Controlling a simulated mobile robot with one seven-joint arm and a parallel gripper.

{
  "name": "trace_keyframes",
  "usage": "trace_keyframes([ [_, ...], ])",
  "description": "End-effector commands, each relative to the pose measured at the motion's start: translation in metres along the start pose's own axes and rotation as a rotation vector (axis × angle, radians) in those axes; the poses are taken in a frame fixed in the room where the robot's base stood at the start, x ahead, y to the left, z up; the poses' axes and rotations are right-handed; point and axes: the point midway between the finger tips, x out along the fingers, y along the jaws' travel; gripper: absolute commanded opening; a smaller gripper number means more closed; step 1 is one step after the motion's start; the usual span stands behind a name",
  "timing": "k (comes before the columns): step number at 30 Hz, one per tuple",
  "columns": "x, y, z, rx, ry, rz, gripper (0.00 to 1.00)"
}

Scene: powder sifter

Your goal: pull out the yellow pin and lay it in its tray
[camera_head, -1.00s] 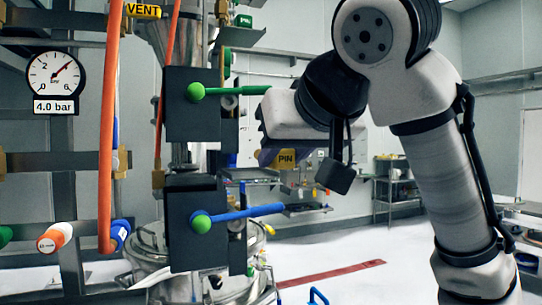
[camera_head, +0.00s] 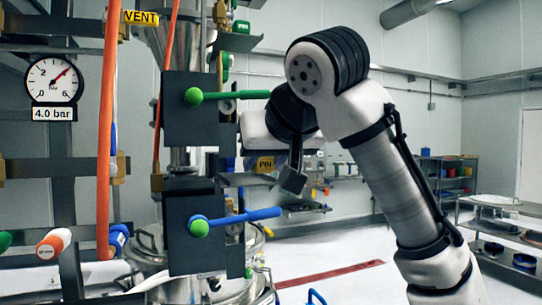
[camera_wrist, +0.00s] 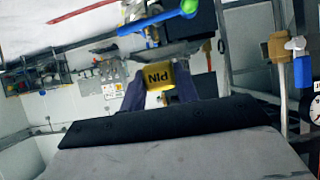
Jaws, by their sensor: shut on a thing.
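The yellow pin (camera_head: 265,164) shows as a yellow block marked PIN. It hangs below my wrist, partly covered by my arm in the head view. In the wrist view the yellow pin (camera_wrist: 159,77) sits between the two purple fingers of my gripper (camera_wrist: 160,85), which is shut on it. A grey tray-like shelf (camera_head: 240,180) juts right from the sifter between the two dark valve blocks, close below and left of the pin. In the wrist view a grey plate (camera_wrist: 168,52) lies just beyond the pin; I cannot tell the gap between them.
A green lever (camera_head: 235,95) sticks out above the shelf and a blue lever (camera_head: 245,216) below it, both near my gripper. An orange hose (camera_head: 107,130) hangs at left. Shelving (camera_head: 447,180) stands far off at right.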

Motion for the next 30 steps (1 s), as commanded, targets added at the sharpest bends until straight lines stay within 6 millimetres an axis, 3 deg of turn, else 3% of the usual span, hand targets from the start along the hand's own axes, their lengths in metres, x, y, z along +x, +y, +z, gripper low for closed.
trace_keyframes([
  [19,0.056,0.000,-0.029,0.000,-0.001,0.001,0.06],
  [30,0.064,0.000,-0.015,-0.001,0.001,0.000,0.06],
])
